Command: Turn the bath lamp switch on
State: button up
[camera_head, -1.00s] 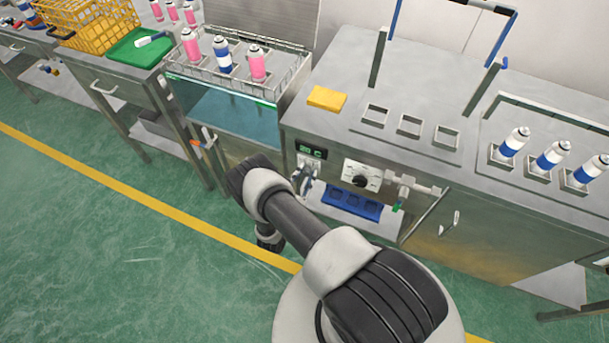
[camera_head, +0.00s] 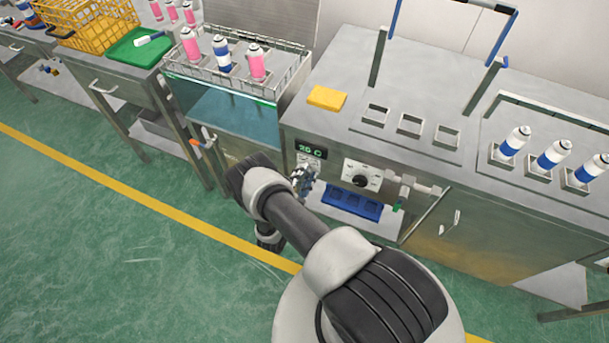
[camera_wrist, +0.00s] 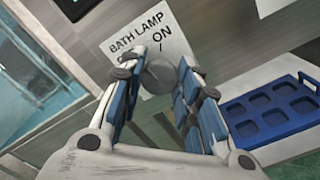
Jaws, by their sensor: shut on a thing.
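The bath lamp switch is a grey round knob (camera_wrist: 158,76) on a white plate (camera_wrist: 125,32) marked "BATH LAMP" and "ON" in the wrist view. My gripper (camera_wrist: 163,68) has its two blue-padded fingers on either side of the knob and is shut on it. The knob's pointer direction is hidden by the fingers and shadow. In the head view my gripper (camera_head: 303,181) is at the machine's front panel, below a lit green display (camera_head: 311,149), and covers the switch. The water bath (camera_head: 232,110) stands to the left with teal water.
A black dial (camera_head: 361,180) on a white plate and a blue tray (camera_head: 352,203) with recesses are right of my gripper. A yellow block (camera_head: 327,98) lies on the machine top. A wire rack (camera_head: 205,70) with pink and blue cans sits over the bath.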

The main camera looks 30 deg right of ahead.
jog(key=m, duration=0.3)
jog(key=shift+m, duration=0.3)
jog(key=shift+f+m, duration=0.1)
jog(key=shift+m, duration=1.7)
jog(key=o, duration=1.1)
jog(key=v, duration=1.2)
jog(key=shift+s, duration=0.1)
